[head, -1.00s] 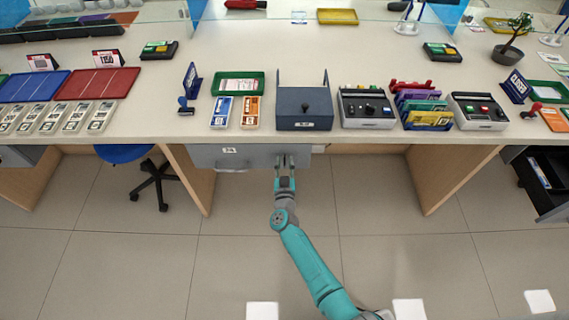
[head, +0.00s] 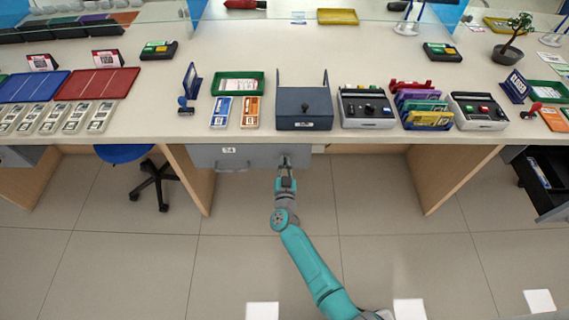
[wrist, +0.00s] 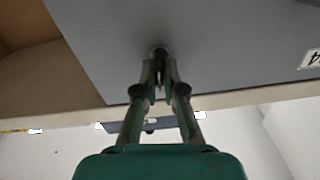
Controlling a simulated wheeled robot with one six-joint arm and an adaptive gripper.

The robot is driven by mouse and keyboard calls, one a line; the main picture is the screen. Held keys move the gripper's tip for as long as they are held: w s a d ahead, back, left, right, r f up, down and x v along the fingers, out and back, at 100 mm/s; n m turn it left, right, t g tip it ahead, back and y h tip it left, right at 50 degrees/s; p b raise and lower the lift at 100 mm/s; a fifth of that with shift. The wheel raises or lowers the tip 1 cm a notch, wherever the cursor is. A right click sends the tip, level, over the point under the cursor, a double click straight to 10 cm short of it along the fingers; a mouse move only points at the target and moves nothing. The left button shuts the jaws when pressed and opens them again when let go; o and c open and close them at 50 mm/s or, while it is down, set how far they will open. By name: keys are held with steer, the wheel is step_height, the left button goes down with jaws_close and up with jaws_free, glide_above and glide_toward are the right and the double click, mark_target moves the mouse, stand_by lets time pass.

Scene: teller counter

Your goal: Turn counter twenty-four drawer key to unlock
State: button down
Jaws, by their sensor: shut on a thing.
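The grey drawer (head: 205,158) is under the counter and its front looks shut. It bears a small white number label (head: 229,150); in the wrist view only a "4" shows on the label (wrist: 311,58), at the right edge. My gripper (head: 285,165) is at the right part of the drawer front. In the wrist view my gripper (wrist: 160,62) is shut on the small dark key (wrist: 159,53) at the drawer face. The fingers hide most of the key, so its turn angle cannot be told.
The counter top (head: 340,70) overhangs the drawer. A blue-grey box (head: 304,110) and a grey device (head: 366,108) stand above on it. A wooden side panel (head: 190,178) is left of my arm, and another (head: 440,178) is farther right. The floor between them is clear.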

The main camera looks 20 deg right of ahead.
steer(key=m, duration=0.4)
steer(key=shift+d, duration=0.15)
steer(key=m, duration=0.4)
steer(key=shift+f, duration=0.15)
steer(key=shift+s+d+f+m, duration=0.1)
steer(key=shift+f+m, duration=0.05)
steer(key=shift+m, duration=1.9)
steer(key=shift+d+f+m, duration=0.1)
steer(key=shift+f+m, duration=0.05)
steer(key=shift+m, duration=1.9)
steer(key=c, duration=1.3)
jaws_free()
